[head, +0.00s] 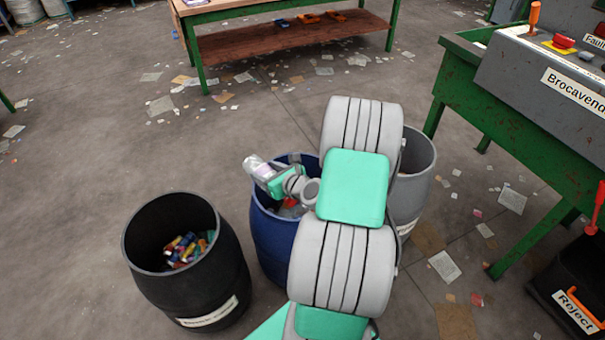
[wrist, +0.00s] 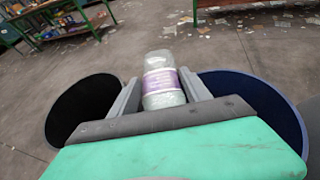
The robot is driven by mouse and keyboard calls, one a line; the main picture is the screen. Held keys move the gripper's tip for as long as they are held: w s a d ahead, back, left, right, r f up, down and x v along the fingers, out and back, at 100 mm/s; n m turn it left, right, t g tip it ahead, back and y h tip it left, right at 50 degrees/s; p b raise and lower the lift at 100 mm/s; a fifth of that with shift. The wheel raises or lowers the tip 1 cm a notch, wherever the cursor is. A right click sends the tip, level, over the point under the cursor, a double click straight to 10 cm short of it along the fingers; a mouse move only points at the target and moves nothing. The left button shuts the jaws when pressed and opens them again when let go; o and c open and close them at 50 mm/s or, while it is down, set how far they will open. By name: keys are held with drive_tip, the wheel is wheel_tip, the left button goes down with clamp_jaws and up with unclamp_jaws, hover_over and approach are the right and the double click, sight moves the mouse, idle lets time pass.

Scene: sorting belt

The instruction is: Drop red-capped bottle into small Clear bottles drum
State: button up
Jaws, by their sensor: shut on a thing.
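My gripper (head: 274,180) is shut on a clear bottle (head: 256,167) with a purple and white label. In the wrist view the bottle (wrist: 163,80) lies between the two fingers (wrist: 160,92). No red cap shows on it; that end may be hidden. In the head view the bottle appears at the left rim of a blue drum (head: 270,235), above it. In the wrist view it points over the floor between a black drum (wrist: 85,108) and the blue drum (wrist: 255,100). I cannot read which drum is for clear bottles.
The black drum (head: 228,275) at left holds several coloured cans. A grey drum (head: 418,160) stands behind my arm, partly hidden. A green sorting machine (head: 490,105) and a black Reject bin (head: 570,285) are at right. A workbench (head: 290,45) stands behind. Litter covers the floor.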

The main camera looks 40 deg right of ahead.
drive_tip(key=s+d+f+m+h+b, duration=0.2)
drive_tip(key=d+m+h+b, duration=0.15)
drive_tip(key=d, duration=0.95)
wheel_tip(320, 180, down, 6)
drive_tip(key=b, duration=0.6)
drive_tip(key=shift+a+g, duration=0.15)
drive_tip(key=shift+g, duration=0.25)
drive_tip(key=shift+s+h, duration=0.1)
drive_tip(key=shift+h, duration=0.15)
drive_tip(key=o, duration=1.4)
drive_tip(key=p+v, duration=0.1)
drive_tip(key=v, duration=0.6)
drive_tip(key=shift+s+a+r, duration=0.1)
drive_tip(key=shift+s+r, duration=0.05)
drive_tip(key=shift+s, duration=0.2)
